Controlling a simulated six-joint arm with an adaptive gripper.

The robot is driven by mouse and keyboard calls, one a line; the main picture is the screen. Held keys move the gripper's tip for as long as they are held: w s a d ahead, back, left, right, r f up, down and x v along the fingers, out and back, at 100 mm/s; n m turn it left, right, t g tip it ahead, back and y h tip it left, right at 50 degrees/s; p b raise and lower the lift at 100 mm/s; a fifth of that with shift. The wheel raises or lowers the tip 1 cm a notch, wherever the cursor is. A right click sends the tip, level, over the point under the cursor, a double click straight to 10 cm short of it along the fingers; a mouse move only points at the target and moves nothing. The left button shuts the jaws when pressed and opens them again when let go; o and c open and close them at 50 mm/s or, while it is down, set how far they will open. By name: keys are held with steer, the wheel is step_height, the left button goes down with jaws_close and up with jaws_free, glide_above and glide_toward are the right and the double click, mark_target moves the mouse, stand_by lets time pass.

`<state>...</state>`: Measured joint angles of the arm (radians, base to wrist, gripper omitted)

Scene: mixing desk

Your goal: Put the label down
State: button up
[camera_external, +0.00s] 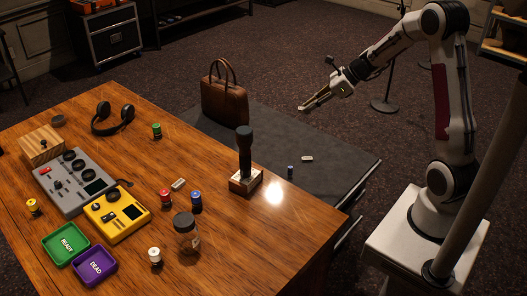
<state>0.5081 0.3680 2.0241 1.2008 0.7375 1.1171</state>
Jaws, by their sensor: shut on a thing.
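My gripper (304,106) is at the upper middle, reaching left over the dark grey side table and well above it. It is closed on the label, which is too small and dim at the fingertips to make out clearly. A small whitish piece (307,158) lies on the dark side table (335,180) below my gripper. Another small pale block (178,184) lies on the wooden desk (130,270). I cannot tell what is written on either.
A brown bag (225,101) stands at the side table's back left. A microphone on a wooden base (245,165) stands at the desk's right edge. Green (66,244) and purple (95,267) trays sit front left. The side table's right part is clear.

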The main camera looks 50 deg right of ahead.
steer(key=s+d+m+h, duration=0.2)
steer(key=d, duration=0.9)
glide_above(313, 176)
steer(key=s+d, duration=0.1)
steer(key=s, duration=0.2)
step_height(313, 176, down, 25)
steer(key=shift+w+d+f+t, duration=0.15)
steer(key=shift+f+t, duration=0.25)
steer(key=shift+f, duration=0.55)
steer(key=shift+f, duration=2.9)
steer(key=shift+f, duration=2.1)
steer(key=shift+f, duration=0.15)
steer(key=o, duration=0.8)
